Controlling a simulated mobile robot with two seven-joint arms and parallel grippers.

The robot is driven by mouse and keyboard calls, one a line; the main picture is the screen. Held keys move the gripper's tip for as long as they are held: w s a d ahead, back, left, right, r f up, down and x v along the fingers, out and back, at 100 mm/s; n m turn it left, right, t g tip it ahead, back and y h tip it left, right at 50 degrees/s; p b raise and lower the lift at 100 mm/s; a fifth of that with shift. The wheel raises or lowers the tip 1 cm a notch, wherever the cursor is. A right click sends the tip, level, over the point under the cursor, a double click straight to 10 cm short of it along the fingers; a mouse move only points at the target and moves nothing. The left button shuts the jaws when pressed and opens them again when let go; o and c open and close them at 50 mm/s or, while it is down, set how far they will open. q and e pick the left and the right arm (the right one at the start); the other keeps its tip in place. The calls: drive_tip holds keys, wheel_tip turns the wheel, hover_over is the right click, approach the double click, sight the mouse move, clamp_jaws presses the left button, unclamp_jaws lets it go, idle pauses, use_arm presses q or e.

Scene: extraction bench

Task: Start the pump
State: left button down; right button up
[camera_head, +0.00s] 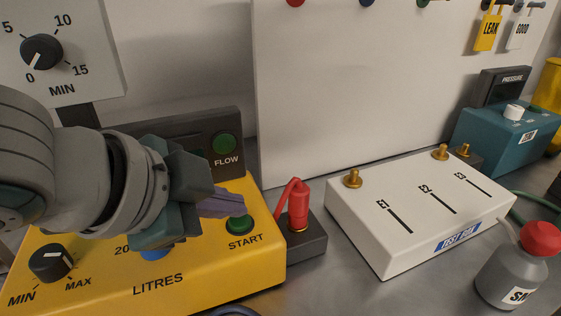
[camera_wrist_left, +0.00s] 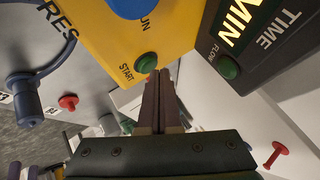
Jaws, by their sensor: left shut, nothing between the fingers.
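The yellow pump (camera_head: 210,270) stands at the lower left, with LITRES lettering and a black MIN–MAX knob (camera_head: 50,262). Its green START button (camera_head: 239,224) is at the right end and also shows in the left wrist view (camera_wrist_left: 146,63). A dark panel behind carries a dark green FLOW lamp (camera_head: 224,145). My left gripper (camera_head: 238,208) is shut and empty. Its fingertips are right by the START button, partly in front of it in the head view; I cannot tell whether they touch. My left gripper hides part of the pump's top. My right gripper is out of view.
A red plug (camera_head: 298,207) stands in a dark block just right of the pump. A white test box (camera_head: 420,215) with brass terminals, a grey bottle with a red cap (camera_head: 512,270) and a teal box (camera_head: 505,138) stand further right. A black timer dial (camera_head: 42,52) is at the upper left.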

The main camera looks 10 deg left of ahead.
sight(232, 224)
use_arm(q)
drive_tip(key=shift+f, duration=0.4)
drive_tip(key=shift+r, duration=0.1)
idle(0.4)
drive_tip(key=shift+r+p, duration=0.8)
drive_tip(key=shift+p, duration=0.25)
wheel_tip(232, 224, up, 5)
drive_tip(key=p, duration=0.6)
